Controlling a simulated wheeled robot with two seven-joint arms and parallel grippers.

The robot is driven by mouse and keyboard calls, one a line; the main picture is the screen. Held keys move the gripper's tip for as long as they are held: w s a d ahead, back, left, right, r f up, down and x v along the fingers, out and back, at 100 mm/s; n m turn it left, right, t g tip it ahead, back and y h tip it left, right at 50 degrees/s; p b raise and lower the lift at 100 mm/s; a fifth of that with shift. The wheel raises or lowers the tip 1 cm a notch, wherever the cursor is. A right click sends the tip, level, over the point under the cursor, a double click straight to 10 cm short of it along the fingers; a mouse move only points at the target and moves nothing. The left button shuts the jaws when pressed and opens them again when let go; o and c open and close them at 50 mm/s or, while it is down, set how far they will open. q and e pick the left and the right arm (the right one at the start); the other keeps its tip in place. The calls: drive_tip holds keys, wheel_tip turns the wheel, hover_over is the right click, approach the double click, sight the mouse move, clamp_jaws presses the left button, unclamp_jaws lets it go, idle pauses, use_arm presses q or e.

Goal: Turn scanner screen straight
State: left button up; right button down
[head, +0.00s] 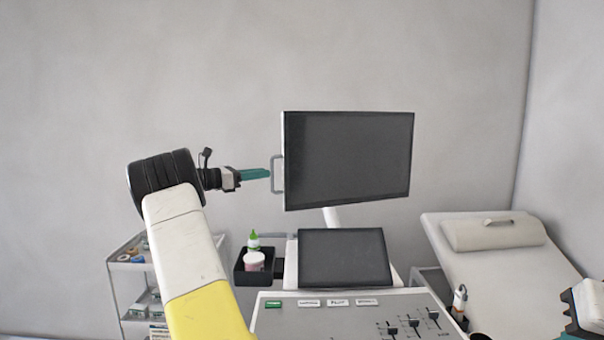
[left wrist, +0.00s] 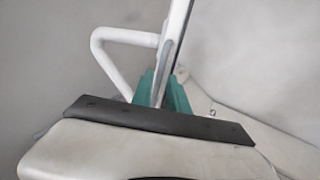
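The scanner screen (head: 348,158) is a dark panel with a thin light frame, turned at an angle on a white arm above the console. A grey loop handle (head: 277,174) sticks out from its left edge. In the left wrist view the handle (left wrist: 100,45) is a white loop left of the screen's edge (left wrist: 174,45). My left gripper (head: 268,173) points right, with its teal fingertips at the handle. The wrist view shows its fingers (left wrist: 160,88) apart, with the screen edge seen between them; contact is unclear. Part of my right gripper (head: 569,336) shows at the lower right corner.
Below the screen is the console with a smaller display (head: 344,257) and a control panel (head: 350,318). A black holder (head: 240,272) with bottles is at its left. A white trolley (head: 125,267) stands left, an examination couch (head: 470,270) right.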

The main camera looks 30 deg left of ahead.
sight(272, 188)
use_arm(q)
drive_tip(key=shift+x, duration=2.25)
clamp_jaws()
